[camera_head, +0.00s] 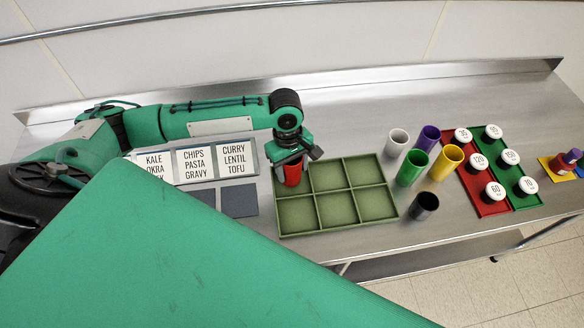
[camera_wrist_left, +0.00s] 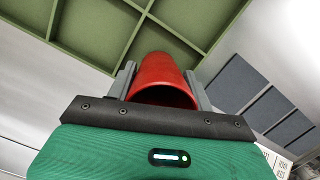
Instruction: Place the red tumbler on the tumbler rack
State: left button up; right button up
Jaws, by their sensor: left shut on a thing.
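The red tumbler (camera_head: 292,175) is between the fingers of my left gripper (camera_head: 291,162), which is shut on it. In the head view it shows at the back left compartment of the green tumbler rack (camera_head: 337,211). I cannot tell whether it touches the rack floor. In the left wrist view the red tumbler (camera_wrist_left: 165,72) sits between the two grey fingers, its open mouth toward the camera. The rack (camera_wrist_left: 88,30) shows at the upper left there. The visible rack compartments are empty. My right gripper is not in view.
White (camera_head: 397,142), purple (camera_head: 427,138), green (camera_head: 411,168), yellow (camera_head: 446,162) and black (camera_head: 424,206) tumblers stand right of the rack. Beyond are red (camera_head: 475,180) and green (camera_head: 511,176) boards with numbered round pieces. Food labels (camera_head: 195,163) and dark squares (camera_head: 238,203) lie left.

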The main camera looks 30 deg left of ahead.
pick_arm(q)
jog(key=shift+f, duration=0.65)
jog(key=o, duration=1)
jog(key=shift+f, duration=0.1)
